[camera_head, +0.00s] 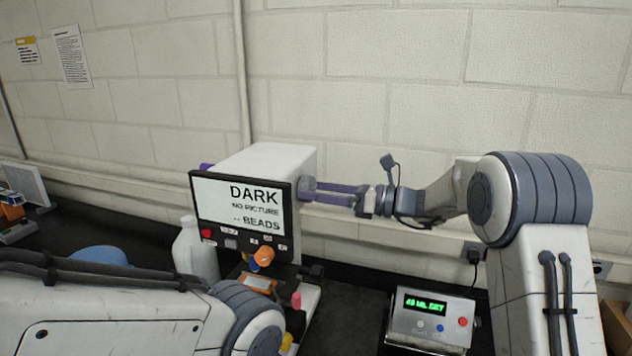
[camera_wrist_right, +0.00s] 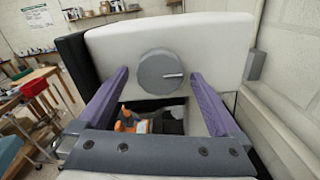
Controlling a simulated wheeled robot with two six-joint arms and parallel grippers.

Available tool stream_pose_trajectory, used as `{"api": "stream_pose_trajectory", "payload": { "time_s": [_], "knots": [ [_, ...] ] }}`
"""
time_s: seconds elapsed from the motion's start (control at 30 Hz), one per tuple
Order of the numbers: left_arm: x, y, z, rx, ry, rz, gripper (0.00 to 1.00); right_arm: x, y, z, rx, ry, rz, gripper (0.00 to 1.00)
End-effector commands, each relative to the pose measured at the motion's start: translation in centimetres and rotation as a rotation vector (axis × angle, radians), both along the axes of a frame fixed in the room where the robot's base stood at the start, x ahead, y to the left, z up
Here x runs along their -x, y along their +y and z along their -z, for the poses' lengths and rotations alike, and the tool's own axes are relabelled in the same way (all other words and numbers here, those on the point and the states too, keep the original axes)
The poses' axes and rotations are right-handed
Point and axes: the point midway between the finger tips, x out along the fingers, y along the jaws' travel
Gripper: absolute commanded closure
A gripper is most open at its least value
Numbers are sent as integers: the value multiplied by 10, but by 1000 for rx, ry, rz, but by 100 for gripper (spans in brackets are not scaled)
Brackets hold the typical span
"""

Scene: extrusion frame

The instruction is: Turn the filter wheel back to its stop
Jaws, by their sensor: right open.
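The filter wheel (camera_wrist_right: 160,72) is a grey round knob on the pale side of the white instrument (camera_head: 268,158). In the right wrist view a short white mark on it points to the right. The head view does not show the wheel clearly. My right gripper (camera_head: 312,190) reaches in from the right to that side of the instrument. Its purple fingers stand wide apart, one on each side of the wheel, with visible gaps to it. The screen (camera_head: 241,213) reads "DARK, NO PICTURE" and "BEADS". My left arm crosses the lower left; its gripper does not show.
A control box (camera_head: 430,317) with a green display sits on the dark bench at the right. A white bottle (camera_head: 195,252) stands left of the screen. An orange knob (camera_head: 263,256) is below it. A small grey box (camera_wrist_right: 255,64) is right of the wheel. The block wall is close behind.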

Motion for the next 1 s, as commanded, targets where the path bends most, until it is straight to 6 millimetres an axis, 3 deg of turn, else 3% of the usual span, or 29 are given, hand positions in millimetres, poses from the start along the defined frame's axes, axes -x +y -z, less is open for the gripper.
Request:
{"api": "stream_pose_trajectory", "payload": {
  "time_s": [0.13, 0.4, 0.43, 0.63, 1.0],
  "knots": [
    [0, 0, -6, 0, 0, 0, 50, -3, 10, 0, 2, 1, -1, 0],
    [0, 0, -6, 0, 0, 0, 50, -4, 12, 1, 1, -1, 0, 0],
    [0, 0, -6, 0, 0, 0, 50, -4, 12, 1, 1, -1, 0, 4],
    [0, 0, -6, 0, 0, 0, 50, -4, 11, 1, 1, -1, 1, 80],
    [0, 0, 10, 0, 0, 0, 50, -4, 11, 5, 20, -58, 1, 81]
  ]
}}
